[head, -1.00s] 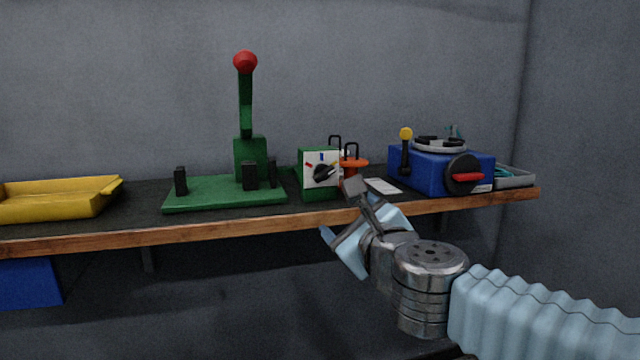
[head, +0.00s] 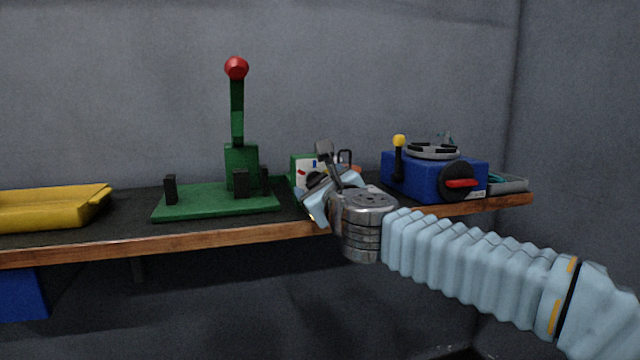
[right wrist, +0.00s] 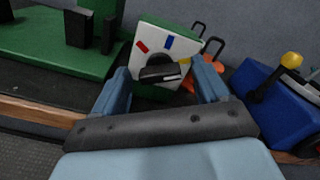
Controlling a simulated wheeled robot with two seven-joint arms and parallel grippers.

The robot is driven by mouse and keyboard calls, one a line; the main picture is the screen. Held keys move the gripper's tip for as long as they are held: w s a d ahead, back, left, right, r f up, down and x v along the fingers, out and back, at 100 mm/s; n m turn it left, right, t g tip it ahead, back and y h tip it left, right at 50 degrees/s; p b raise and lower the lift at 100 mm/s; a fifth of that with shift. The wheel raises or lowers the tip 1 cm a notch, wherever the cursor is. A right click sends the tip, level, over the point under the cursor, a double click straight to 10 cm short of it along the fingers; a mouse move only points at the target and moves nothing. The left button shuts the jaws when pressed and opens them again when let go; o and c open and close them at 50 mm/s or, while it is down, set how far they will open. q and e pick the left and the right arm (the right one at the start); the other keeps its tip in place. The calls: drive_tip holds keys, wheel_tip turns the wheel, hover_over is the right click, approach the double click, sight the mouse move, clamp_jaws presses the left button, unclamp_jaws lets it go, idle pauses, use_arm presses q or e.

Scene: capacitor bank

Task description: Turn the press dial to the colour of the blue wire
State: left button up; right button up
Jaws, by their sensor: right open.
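The press dial is a black knob (right wrist: 160,72) on a white face (right wrist: 181,47) of a small green box. Red, blue and yellow marks sit around the knob. In the right wrist view a light edge on the knob runs toward the right; its exact setting is unclear. My right gripper (right wrist: 166,88) is open, its two blue fingers on either side of the knob in that view, and I cannot tell if they touch it. In the head view the gripper (head: 328,188) hides much of the dial box (head: 300,168). No blue wire is clearly visible. My left gripper is not in view.
A green press (head: 215,197) with a red-topped lever stands left of the dial box. A blue machine (head: 420,175) with a yellow-knobbed lever stands to its right. A yellow tray (head: 50,207) is at the far left. The shelf's wooden front edge (head: 180,240) runs below.

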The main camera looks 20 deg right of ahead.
drive_tip(key=c, duration=1.1)
drive_tip(key=shift+o, duration=0.2)
